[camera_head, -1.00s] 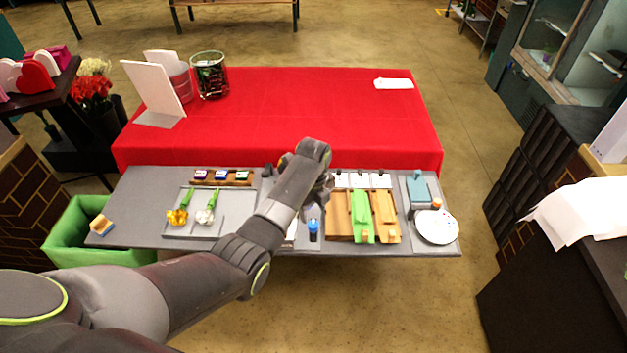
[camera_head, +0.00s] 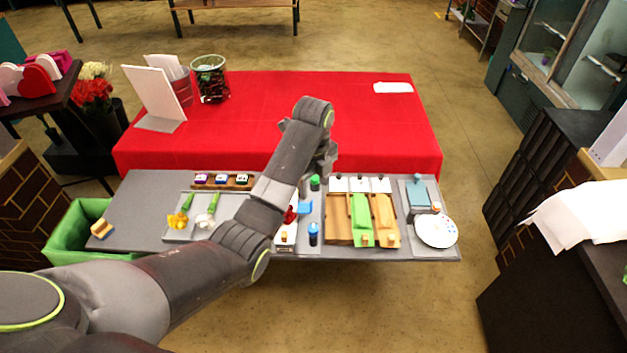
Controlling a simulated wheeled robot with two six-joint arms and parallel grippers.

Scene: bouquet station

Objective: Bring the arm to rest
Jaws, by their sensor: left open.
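My left arm comes in from the lower left and reaches over the grey work table (camera_head: 145,217). My left gripper (camera_head: 328,158) is raised near the table's back edge, in front of the red cloth. It is open, and I see nothing in it; the wrist hides part of its fingers. My right gripper is out of view. Below the wrist, a green-capped bottle (camera_head: 315,183), a blue-capped bottle (camera_head: 313,234) and a blue item (camera_head: 304,207) stand on the table, apart from the gripper.
A tray (camera_head: 177,236) holds yellow and white flowers. A red-covered table (camera_head: 270,110) with a glass vase (camera_head: 210,78) lies behind. A green bin (camera_head: 70,232) is left.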

